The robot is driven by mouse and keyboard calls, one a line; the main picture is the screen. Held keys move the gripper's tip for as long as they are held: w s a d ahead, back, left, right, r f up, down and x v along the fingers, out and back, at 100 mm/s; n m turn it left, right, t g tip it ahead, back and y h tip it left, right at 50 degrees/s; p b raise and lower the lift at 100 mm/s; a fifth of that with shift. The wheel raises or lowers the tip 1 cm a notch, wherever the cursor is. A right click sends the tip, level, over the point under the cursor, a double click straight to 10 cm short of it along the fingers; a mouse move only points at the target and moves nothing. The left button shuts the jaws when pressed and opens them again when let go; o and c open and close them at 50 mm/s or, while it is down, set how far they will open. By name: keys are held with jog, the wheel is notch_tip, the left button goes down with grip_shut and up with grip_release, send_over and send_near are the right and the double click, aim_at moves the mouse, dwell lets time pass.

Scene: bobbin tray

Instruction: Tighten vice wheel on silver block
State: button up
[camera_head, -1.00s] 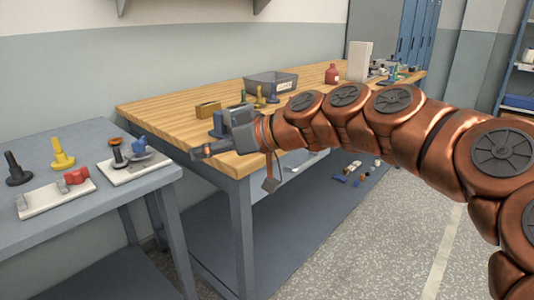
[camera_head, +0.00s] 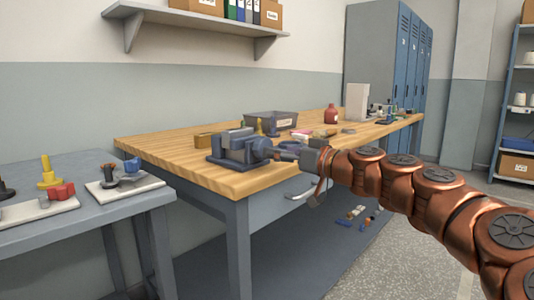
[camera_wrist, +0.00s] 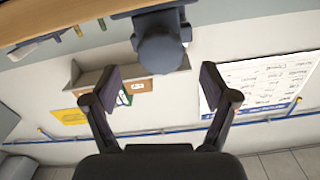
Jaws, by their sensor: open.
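A blue-grey vice (camera_head: 232,150) stands on the near end of the wooden bench. Its round blue wheel (camera_head: 261,149) faces right, toward my gripper. My gripper (camera_head: 284,151) is just right of the wheel, at about its height. In the wrist view, a rounded blue-grey part that looks like the wheel (camera_wrist: 160,52) lies ahead, between and beyond the fingers of my gripper (camera_wrist: 158,82). The fingers are spread wide with nothing between their tips. I cannot make out the silver block clearly; the vice's jaws are small and dark here.
Behind the vice are a wooden block (camera_head: 203,141) and a grey bin (camera_head: 272,121). A red bottle (camera_head: 331,114) stands farther along the bench. A grey side table (camera_head: 100,212) at left holds white plates with coloured knobs. The bench's front edge runs below my gripper.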

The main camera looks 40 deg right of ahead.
jog(key=shift+b+x, duration=0.35)
jog(key=shift+x, duration=1.95)
jog(key=shift+a, duration=0.1)
jog(key=c, duration=1.2)
